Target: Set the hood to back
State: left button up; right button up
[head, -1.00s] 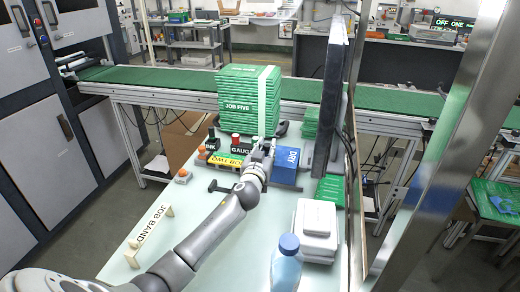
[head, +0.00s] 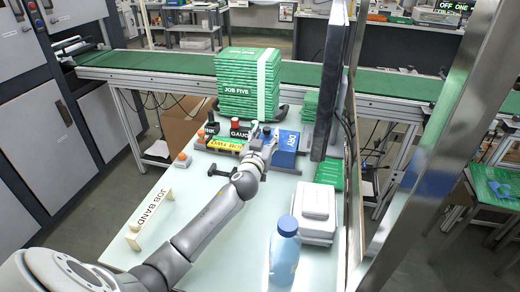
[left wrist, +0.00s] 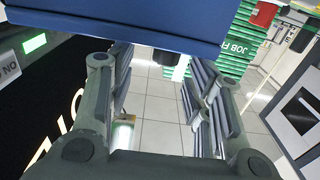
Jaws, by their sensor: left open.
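No part in view carries the name hood, so I cannot tell which one it is. A blue box marked DRY (head: 284,148) stands on the pale table, with a dark knob (head: 267,130) at its left. My left gripper (head: 264,138) is beside the box's left side, its jaws apart. In the left wrist view the open fingers (left wrist: 160,85) have nothing visible between them, and a blue surface (left wrist: 150,22) spans the top. A yellow-labelled block (head: 226,143) and a black block marked GAUG (head: 240,131) sit left of the gripper. My right gripper is out of view.
A strapped stack of green boards marked JOB FIVE (head: 248,85) stands behind. A tall dark panel (head: 330,85) rises at the right. A white box (head: 316,205) and blue bottle (head: 285,250) stand front right. A JOB BAND holder (head: 150,215) stands front left.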

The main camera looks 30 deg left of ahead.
pick_arm(q)
jog(key=v, duration=0.9)
jog(key=shift+s+d, duration=0.2)
jog(key=shift+s, duration=0.15)
